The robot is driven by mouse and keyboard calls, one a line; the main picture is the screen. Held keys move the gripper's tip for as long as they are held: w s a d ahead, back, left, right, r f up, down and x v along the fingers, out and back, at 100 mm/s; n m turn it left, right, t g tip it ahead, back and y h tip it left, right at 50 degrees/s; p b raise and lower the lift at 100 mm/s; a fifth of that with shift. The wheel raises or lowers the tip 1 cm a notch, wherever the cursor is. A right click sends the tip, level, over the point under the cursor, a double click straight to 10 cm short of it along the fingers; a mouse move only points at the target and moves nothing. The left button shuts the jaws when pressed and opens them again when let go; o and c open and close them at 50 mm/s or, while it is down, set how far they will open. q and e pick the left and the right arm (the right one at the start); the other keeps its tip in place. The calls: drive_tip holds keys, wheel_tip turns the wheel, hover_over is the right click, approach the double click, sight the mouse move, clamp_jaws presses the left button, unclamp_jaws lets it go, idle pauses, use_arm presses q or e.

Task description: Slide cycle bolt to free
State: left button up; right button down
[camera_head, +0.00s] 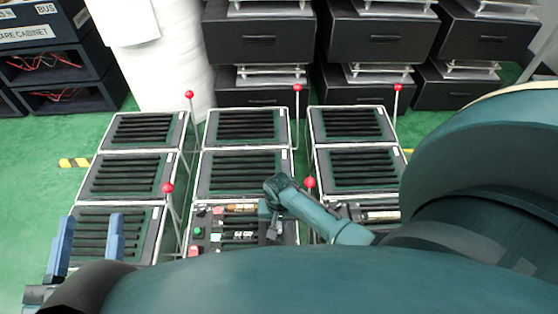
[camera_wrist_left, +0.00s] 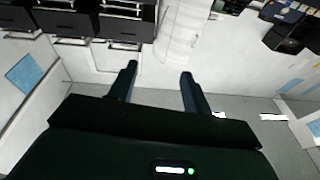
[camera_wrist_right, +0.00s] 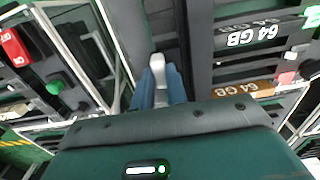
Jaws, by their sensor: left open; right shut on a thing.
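My right gripper (camera_wrist_right: 160,88) is shut on a pale grey bolt handle (camera_wrist_right: 157,62) in the right wrist view. The handle's tip shows between and above the two blue fingers, in front of a dark slotted panel. In the head view my right gripper (camera_head: 272,222) is over the front middle fixture (camera_head: 216,246), and the arm hides the handle there. My left gripper (camera_head: 88,240) is open and empty over the front left fixture (camera_head: 84,220). It also shows open in the left wrist view (camera_wrist_left: 158,86), with nothing between its fingers.
Several slotted fixtures stand in rows. Levers with red knobs (camera_head: 167,188) rise beside them. A green button (camera_wrist_right: 55,87) and a red switch (camera_wrist_right: 14,47) sit left of the held handle. Black cabinets (camera_head: 260,40) stand behind. Green floor (camera_head: 30,170) is clear at left.

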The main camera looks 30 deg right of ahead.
use_arm(q)
drive_tip(key=shift+r, duration=0.1)
use_arm(e)
drive_tip(key=shift+s+d+r+p, duration=0.3)
drive_tip(key=shift+s+d+p, duration=0.2)
drive_tip(key=shift+d+p, duration=0.5)
drive_tip(key=shift+s+d+f+p, duration=0.1)
drive_tip(key=shift+s+d+p, duration=0.6)
drive_tip(key=shift+d+p, duration=0.35)
use_arm(q)
drive_tip(key=shift+a+m+y, duration=0.4)
drive_tip(key=shift+y, duration=0.1)
use_arm(e)
drive_tip(key=shift+s+d+f, duration=0.25)
drive_tip(key=shift+s+d, duration=0.05)
drive_tip(key=shift+d, duration=0.05)
drive_tip(key=c, duration=1.5)
unclamp_jaws()
drive_tip(key=shift+o, duration=0.5)
